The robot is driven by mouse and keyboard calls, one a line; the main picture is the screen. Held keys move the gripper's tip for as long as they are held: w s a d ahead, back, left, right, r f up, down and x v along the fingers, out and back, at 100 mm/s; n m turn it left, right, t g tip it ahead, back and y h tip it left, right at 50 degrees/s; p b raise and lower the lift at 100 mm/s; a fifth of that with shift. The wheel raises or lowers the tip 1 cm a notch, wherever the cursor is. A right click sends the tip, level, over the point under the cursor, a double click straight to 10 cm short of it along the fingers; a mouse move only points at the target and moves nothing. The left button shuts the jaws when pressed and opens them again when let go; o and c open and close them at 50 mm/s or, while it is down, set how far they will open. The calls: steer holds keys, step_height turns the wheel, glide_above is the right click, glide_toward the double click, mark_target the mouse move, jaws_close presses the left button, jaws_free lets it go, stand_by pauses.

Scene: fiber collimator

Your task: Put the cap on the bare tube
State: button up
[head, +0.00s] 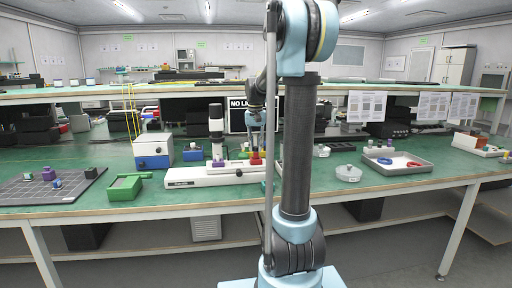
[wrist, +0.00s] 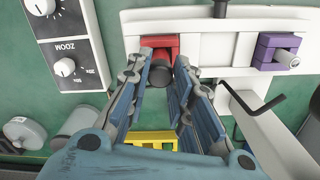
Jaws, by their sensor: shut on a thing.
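My gripper (head: 256,150) is over the white rail fixture (head: 190,176). In the wrist view my gripper (wrist: 168,84) has its fingers closed around a dark cylindrical piece, which looks like the cap (wrist: 160,73). It sits right at a red holder (wrist: 160,45); I cannot tell whether it is seated on a tube there. The red holder also shows in the head view (head: 257,158). A purple holder (wrist: 274,50) with a short light tube end (wrist: 288,59) stands to the right in the wrist view; the head view shows it left of the red one (head: 218,161).
A blue-and-white box (head: 153,151) stands left of the fixture. A yellow block (wrist: 150,139) is under my gripper. A grey tray (head: 398,163) is at right, a green holder (head: 125,187) at left.

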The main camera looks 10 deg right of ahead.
steer(key=o, duration=0.8)
steer(key=o, duration=0.5)
steer(key=shift+c, duration=0.2)
steer(key=shift+r, duration=3.55)
jaws_close()
